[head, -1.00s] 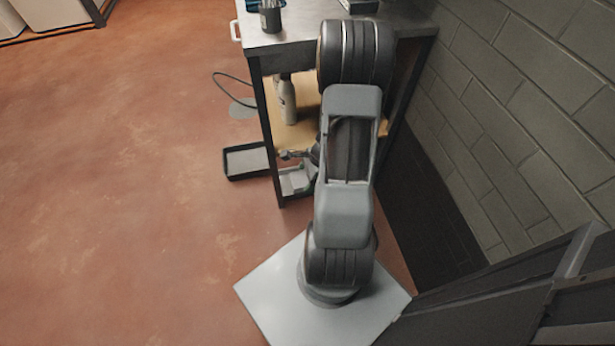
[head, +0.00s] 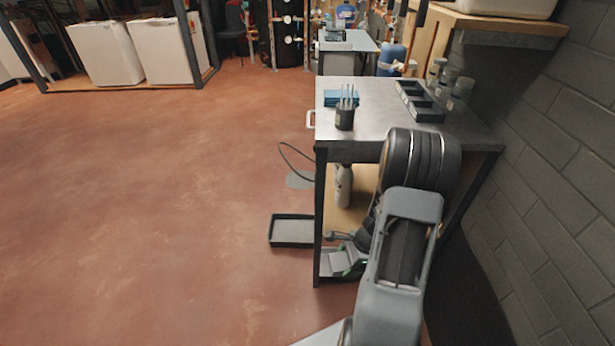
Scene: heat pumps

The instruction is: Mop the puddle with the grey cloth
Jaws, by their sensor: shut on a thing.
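The puddle (head: 299,180) looks like a flat, pale grey patch on the red floor, left of the workbench's legs. My gripper (head: 338,237) is low at the workbench's open left side, mostly hidden by my arm. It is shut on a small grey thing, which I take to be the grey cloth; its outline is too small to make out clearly. The gripper is to the lower right of the puddle and apart from it.
The workbench (head: 400,103) carries a pen cup (head: 345,115) and a black tray (head: 420,101). A bottle (head: 343,186) stands on its lower shelf. A shallow black tray (head: 291,231) lies on the floor, near a thin dark cable loop. A block wall closes the right; the left floor is clear.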

